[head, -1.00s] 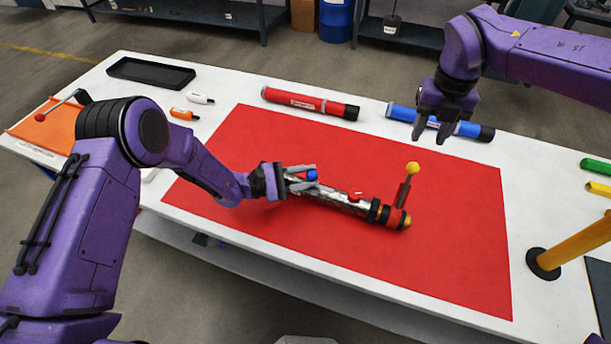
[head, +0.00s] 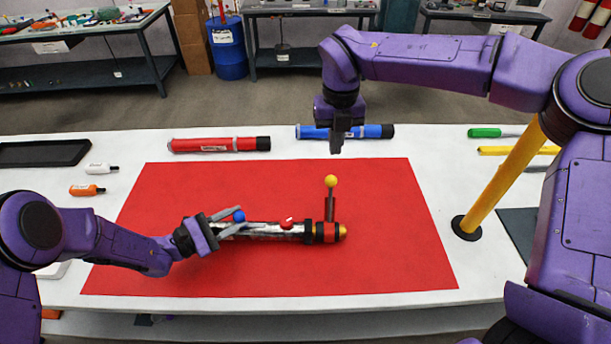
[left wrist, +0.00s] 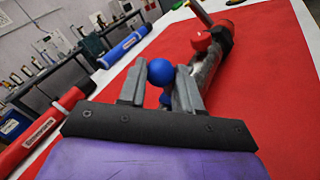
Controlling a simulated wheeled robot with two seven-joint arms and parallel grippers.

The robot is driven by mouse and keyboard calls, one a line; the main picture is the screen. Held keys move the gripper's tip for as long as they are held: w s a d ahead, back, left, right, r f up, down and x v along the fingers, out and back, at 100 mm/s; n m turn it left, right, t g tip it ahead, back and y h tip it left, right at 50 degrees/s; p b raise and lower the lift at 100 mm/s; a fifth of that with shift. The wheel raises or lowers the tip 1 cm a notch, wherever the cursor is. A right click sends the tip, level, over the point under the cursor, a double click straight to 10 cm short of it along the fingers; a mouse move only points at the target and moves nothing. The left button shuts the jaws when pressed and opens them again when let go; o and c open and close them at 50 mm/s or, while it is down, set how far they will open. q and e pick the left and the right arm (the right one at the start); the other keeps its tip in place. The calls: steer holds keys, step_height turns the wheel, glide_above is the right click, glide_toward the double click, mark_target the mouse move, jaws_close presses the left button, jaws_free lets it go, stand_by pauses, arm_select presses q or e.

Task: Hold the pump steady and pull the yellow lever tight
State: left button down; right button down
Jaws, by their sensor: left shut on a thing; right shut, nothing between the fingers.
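The pump (head: 268,230) is a silver tube lying on the red mat (head: 380,265), with a blue ball (head: 239,216) and a red knob (head: 286,223) on it. The yellow lever (head: 331,197), a dark rod with a yellow ball on top, stands upright at its right end.
A red tube (head: 215,145) and a blue tube (head: 370,131) lie behind the mat. A yellow post (head: 503,180) stands right of the mat. Two small bottles (head: 88,190) and a black tray (head: 45,153) are at left. The mat's right side is clear.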

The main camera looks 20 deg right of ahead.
arm_select(q)
steer(key=shift+a, duration=0.1)
arm_select(e)
steer(key=w+d+f+m+g+y, duration=0.2)
steer(key=w+d+m+y, duration=0.5)
steer(key=m, duration=1.3)
steer(key=w+d+f, duration=0.1)
steer(key=d, duration=0.2)
steer(key=shift+w+f+g, duration=0.2)
steer(key=shift+g, duration=0.1)
steer(key=shift+f, duration=0.1)
arm_select(q)
steer(key=shift+f, duration=0.1)
arm_select(e)
steer(key=s+a+f, duration=0.5)
steer(key=a+f, duration=0.1)
steer(key=a, duration=0.1)
steer(key=shift+s+a+f, duration=0.35)
steer(key=shift+s+f, duration=0.05)
